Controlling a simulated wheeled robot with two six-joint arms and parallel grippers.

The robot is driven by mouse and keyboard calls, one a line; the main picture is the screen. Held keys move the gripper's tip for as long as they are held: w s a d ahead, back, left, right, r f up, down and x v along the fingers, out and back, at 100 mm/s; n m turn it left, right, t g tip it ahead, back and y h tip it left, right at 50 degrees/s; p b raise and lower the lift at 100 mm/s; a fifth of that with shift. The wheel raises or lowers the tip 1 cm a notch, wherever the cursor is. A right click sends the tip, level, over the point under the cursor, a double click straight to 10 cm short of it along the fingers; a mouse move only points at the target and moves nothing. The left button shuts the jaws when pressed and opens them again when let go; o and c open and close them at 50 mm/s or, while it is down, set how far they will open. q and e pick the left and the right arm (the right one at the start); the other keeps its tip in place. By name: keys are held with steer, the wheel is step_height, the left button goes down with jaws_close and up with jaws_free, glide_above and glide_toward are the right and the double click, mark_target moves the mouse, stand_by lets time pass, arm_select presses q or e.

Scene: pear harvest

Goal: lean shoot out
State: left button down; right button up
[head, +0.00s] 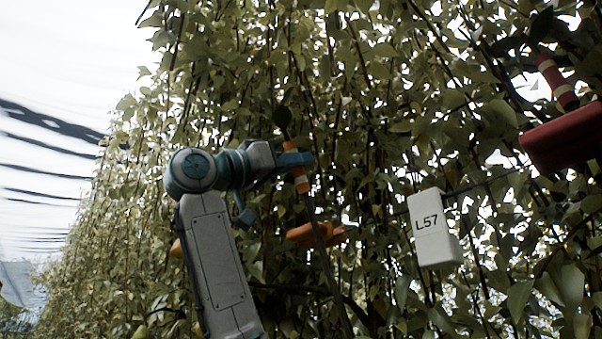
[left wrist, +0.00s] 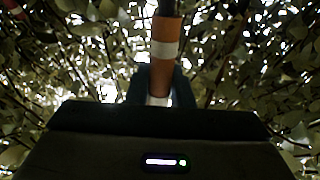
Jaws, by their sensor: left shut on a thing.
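My left gripper (head: 297,162) is shut on a thin upright shoot (head: 320,262), at or beside its orange-and-white sleeve (head: 301,182). In the left wrist view the sleeve (left wrist: 166,45) rises straight ahead between the blue-grey fingers, and foliage fills the background. The shoot runs down from the sleeve in the head view, leaning slightly. An orange clip-like piece (head: 318,235) sits just below the gripper, partly behind leaves; whether it touches the shoot I cannot tell. My right gripper is out of view.
A white tag marked L57 (head: 432,228) hangs right of the gripper on a dark wire. A red bracket (head: 562,138) and a red-banded stem (head: 557,82) stand at the upper right. Dense leafy stems surround the gripper; open sky shows at left.

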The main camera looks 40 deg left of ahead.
arm_select(q)
steer(key=c, duration=1.3)
jaws_free()
steer(key=shift+w, duration=0.1)
steer(key=b+v, duration=0.5)
steer(key=v, duration=0.5)
steer(key=shift+s+a+f, duration=0.1)
steer(key=shift+s+f, duration=0.05)
steer(key=shift+s, duration=0.2)
